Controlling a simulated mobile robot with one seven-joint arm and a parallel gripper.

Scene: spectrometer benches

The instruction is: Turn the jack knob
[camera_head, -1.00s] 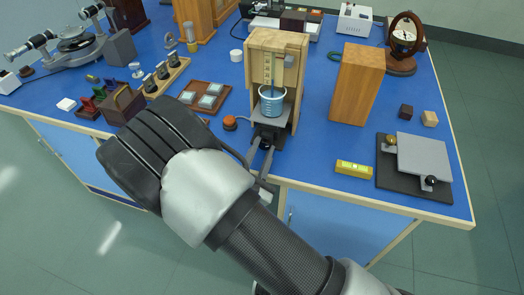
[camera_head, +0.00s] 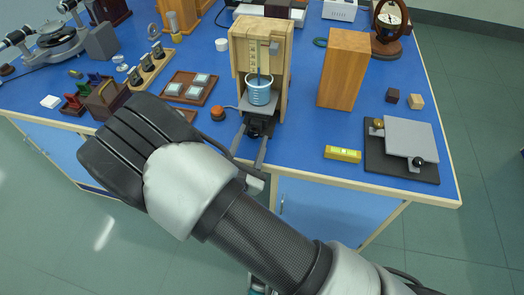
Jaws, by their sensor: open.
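A small lab jack with a grey top plate (camera_head: 270,110) stands at the bench's front edge, inside a wooden stand (camera_head: 240,60). A beaker of blue liquid (camera_head: 259,91) sits on the plate. The dark jack knob (camera_head: 256,130) is at the front of the jack, small and partly lost against its dark body. My gripper (camera_head: 253,137) is open, with its two thin grey fingers pointing at the jack, one on each side of the knob. I cannot tell whether either finger touches it. My wrist fills the lower left.
An orange button (camera_head: 218,113) and a tray of slides (camera_head: 186,85) lie left of the jack. A wooden block (camera_head: 344,70), a yellow level (camera_head: 342,154) and a tilting plate on a dark base (camera_head: 410,140) stand to the right.

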